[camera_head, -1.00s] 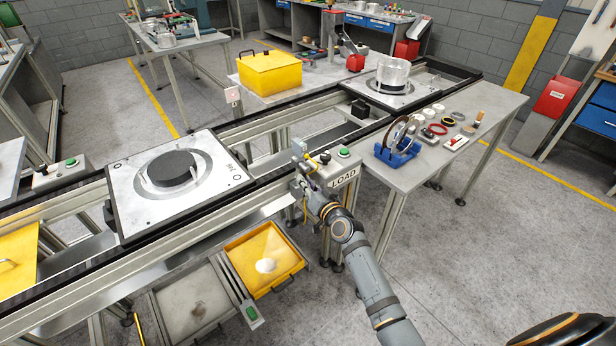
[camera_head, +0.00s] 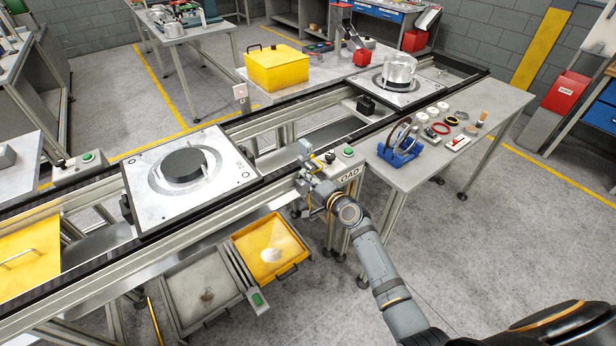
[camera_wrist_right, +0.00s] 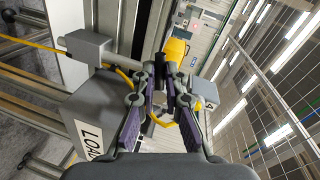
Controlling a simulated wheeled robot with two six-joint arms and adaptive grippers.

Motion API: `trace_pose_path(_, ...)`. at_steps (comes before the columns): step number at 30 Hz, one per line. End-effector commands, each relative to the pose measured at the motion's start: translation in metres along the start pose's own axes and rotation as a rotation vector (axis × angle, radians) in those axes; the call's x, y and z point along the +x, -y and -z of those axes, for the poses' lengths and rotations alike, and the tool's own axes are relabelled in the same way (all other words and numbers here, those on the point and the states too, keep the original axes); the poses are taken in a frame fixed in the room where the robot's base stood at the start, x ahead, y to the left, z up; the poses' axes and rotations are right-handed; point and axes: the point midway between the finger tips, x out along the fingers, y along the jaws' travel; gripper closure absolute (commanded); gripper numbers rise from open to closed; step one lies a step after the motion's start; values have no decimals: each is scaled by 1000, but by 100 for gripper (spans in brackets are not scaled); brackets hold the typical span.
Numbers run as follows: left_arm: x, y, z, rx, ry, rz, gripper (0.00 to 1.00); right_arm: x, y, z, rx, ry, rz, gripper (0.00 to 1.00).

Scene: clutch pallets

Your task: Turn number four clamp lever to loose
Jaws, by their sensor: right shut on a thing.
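My right gripper (camera_head: 312,170) is at the front rail of the conveyor, left of the LOAD control box (camera_head: 347,172). In the right wrist view the right gripper (camera_wrist_right: 168,75) has its fingers nearly together, closed on a small dark part that they mostly hide. A grey block (camera_wrist_right: 88,48) with a yellow cable is left of the fingers. My left gripper is out of view.
A pallet with a black disc (camera_head: 183,164) is left on the conveyor. A blue holder (camera_head: 399,155) and small parts occupy the right table. A yellow drawer (camera_head: 270,247) is below the rail.

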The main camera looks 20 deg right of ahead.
Motion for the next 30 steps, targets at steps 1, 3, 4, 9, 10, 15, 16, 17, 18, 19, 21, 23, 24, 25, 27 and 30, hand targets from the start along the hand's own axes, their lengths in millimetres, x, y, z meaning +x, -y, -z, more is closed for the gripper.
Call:
trace_pose_path(1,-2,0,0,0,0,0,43,0,1,0,16,4,0,100)
trace_pose_path(3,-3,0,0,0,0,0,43,0,2,1,39,8,0,100)
trace_pose_path(4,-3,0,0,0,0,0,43,0,2,1,47,9,0,100)
trace_pose_path(9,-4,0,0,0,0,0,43,0,2,1,74,15,0,100)
trace_pose_path(10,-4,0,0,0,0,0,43,0,2,1,77,15,0,100)
trace_pose_path(15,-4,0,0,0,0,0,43,0,2,0,83,16,0,100)
trace_pose_path(16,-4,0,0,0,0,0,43,0,2,0,83,16,0,100)
trace_pose_path(17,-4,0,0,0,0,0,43,0,2,0,83,16,0,100)
trace_pose_path(18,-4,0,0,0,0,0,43,0,2,0,83,16,0,100)
trace_pose_path(19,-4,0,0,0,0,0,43,0,2,0,83,16,0,100)
trace_pose_path(21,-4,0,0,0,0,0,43,0,3,0,82,16,0,100)
trace_pose_path(23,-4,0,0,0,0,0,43,0,3,0,82,16,0,87)
trace_pose_path(24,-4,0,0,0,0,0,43,0,3,0,82,16,0,81)
trace_pose_path(25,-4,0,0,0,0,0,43,0,3,0,82,16,0,77)
trace_pose_path(27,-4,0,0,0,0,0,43,0,3,0,82,16,0,68)
trace_pose_path(30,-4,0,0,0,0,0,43,0,3,0,81,16,0,66)
